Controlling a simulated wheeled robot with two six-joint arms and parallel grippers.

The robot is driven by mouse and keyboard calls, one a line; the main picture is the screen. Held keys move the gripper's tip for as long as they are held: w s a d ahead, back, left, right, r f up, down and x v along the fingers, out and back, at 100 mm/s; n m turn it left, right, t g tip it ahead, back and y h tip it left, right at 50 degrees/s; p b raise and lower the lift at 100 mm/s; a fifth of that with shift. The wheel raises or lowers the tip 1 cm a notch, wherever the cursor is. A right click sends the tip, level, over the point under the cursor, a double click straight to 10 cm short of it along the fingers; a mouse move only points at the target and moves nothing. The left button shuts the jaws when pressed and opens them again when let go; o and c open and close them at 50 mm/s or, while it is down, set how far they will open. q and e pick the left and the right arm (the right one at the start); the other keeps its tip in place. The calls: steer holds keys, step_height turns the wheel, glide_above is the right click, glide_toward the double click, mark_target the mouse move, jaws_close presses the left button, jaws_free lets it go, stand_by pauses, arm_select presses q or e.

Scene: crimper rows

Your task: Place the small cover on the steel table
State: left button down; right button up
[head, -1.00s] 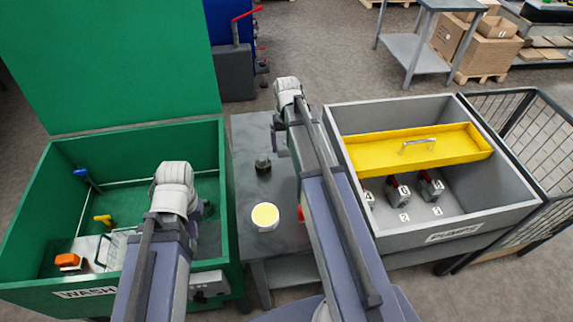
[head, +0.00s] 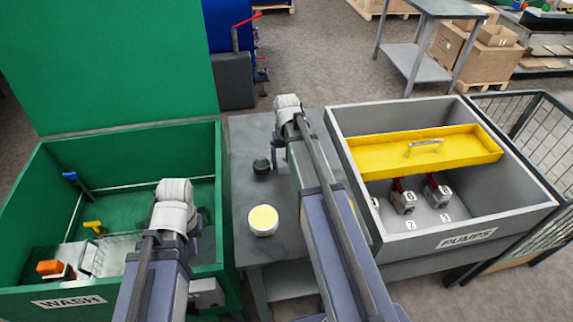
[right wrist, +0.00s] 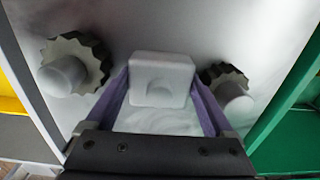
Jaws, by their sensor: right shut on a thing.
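A pale grey block with rounded corners and a round boss, apparently the small cover (right wrist: 161,80), is between the fingers of my right gripper (right wrist: 160,95) in the right wrist view. The gripper is shut on it. In the head view my right gripper (head: 275,156) is over the steel table (head: 243,190), largely hidden by its own arm, and the cover cannot be made out. Whether the cover touches the table is unclear. My left gripper (head: 195,222) is over the green wash bin, mostly hidden behind its wrist.
Dark scalloped knobs flank the cover, one at left (right wrist: 75,66) and one at right (right wrist: 228,86). One dark knob (head: 262,166) shows on the table in the head view. A yellow-topped round container (head: 263,220) stands nearer. The wash bin (head: 130,290) and grey pumps bin (head: 450,238) flank the table.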

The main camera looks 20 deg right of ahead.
steer(key=shift+f, duration=0.15)
steer(key=o, duration=1.5)
steer(key=shift+r, duration=0.2)
step_height(320, 180, up, 12)
steer(key=p, duration=1.2)
steer(key=shift+r, duration=0.1)
steer(key=s+a+n, duration=0.2)
steer(key=s+a, duration=0.4)
steer(key=a, duration=0.1)
steer(key=s+a+n, duration=0.2)
steer(key=s+a, duration=0.4)
steer(key=a, duration=0.2)
steer(key=s+a+n+h, duration=0.1)
steer(key=s+a+n, duration=0.1)
steer(key=s+a, duration=0.4)
steer(key=shift+s+a+n, duration=0.15)
steer(key=shift+a+n, duration=0.15)
steer(key=shift+a, duration=0.9)
